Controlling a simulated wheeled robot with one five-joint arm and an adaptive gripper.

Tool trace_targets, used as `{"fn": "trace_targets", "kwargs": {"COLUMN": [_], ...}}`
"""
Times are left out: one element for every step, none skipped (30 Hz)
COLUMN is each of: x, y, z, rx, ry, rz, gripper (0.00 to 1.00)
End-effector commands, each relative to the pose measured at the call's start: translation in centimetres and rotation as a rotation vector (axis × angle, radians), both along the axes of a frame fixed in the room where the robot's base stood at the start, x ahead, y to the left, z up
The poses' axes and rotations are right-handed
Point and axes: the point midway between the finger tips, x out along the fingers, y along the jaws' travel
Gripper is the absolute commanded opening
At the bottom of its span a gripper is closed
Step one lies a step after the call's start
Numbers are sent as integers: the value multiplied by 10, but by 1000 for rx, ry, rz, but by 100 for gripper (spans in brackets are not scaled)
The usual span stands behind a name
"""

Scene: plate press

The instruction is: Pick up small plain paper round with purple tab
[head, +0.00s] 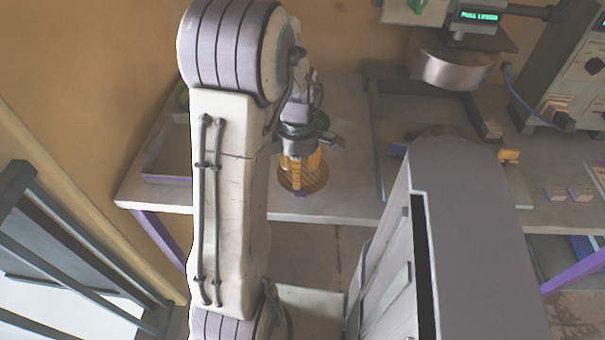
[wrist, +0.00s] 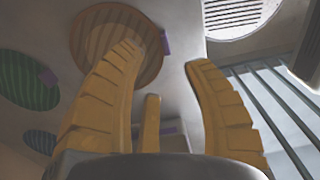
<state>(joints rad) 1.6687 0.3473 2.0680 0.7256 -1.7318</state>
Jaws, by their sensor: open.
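A tan-brown round (wrist: 88,38) with a reddish rim and a purple tab lies flat on the table in the wrist view. In the head view the brown round (head: 312,186) shows just below my gripper (head: 301,165), its tab facing the table's front edge. Whether it is plain paper is hard to tell. In the wrist view my gripper (wrist: 162,70) has its yellow fingers spread with nothing between them. The left finger overlaps the brown round, partly hiding it. A ribbed green round (wrist: 25,80) with a purple tab lies to the left, with a smaller dark ribbed round (wrist: 40,141) below it.
A pale striped disc (wrist: 235,12) shows at the top of the wrist view, near grey rails. In the head view, a shallow tray (head: 165,180) stands left, partly behind my arm. A metal press head (head: 452,70) hangs at right. The table (head: 345,205) is bare right of the brown round.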

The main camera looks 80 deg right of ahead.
Motion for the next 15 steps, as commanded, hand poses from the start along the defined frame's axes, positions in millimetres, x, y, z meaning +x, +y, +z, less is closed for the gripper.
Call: {"fn": "trace_targets", "kwargs": {"x": [0, 0, 0, 0, 0, 0, -1, -1, -2, -2, -2, -3, -4, -5, -5], "y": [0, 0, 1, 1, 1, 1, 1, 1, 2, 2, 3, 4, 4, 4, 5], "z": [-4, -7, -10, -13, -15, -18, -20, -21, -24, -27, -30, -36, -40, -43, -48], "rx": [2, 2, 3, 3, 3, 4, 4, 3, 3, 4, 4, 5, 6, 5, 6], "ry": [0, 0, 0, 0, 0, -1, -1, -1, 0, -1, -1, -1, -1, -1, -1], "rz": [7, 10, 11, 11, 11, 10, 10, 9, 9, 9, 8, 8, 8, 8, 8], "gripper": [45, 45, 45, 45, 45, 45, 45, 45, 45, 45, 45, 45, 45, 45, 45]}}
